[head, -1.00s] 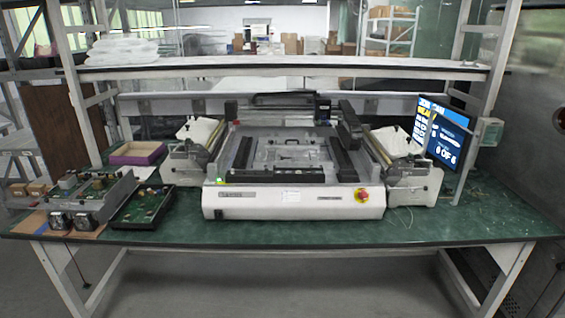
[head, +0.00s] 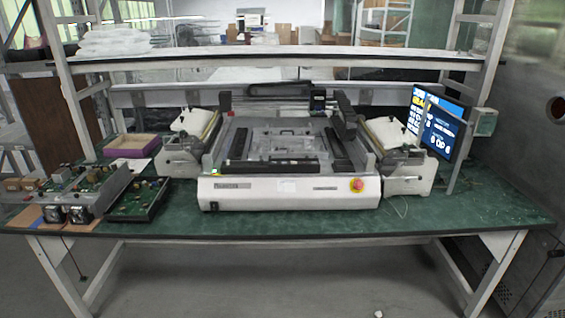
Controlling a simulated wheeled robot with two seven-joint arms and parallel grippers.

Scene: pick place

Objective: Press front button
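A white machine (head: 260,197) stands in the middle of the green workbench. On its front panel, at the right, is a red button on a yellow base (head: 356,185). A small green-lit spot (head: 215,172) shows at the upper left of the front panel, and a small dark switch (head: 213,206) sits low on the left of the panel. Neither of my grippers shows in the head view. Nothing hides the front panel.
Circuit boards (head: 138,199) and a purple tray (head: 131,146) lie at the left. A monitor (head: 437,129) stands at the right. A white shelf (head: 260,60) spans above the machine.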

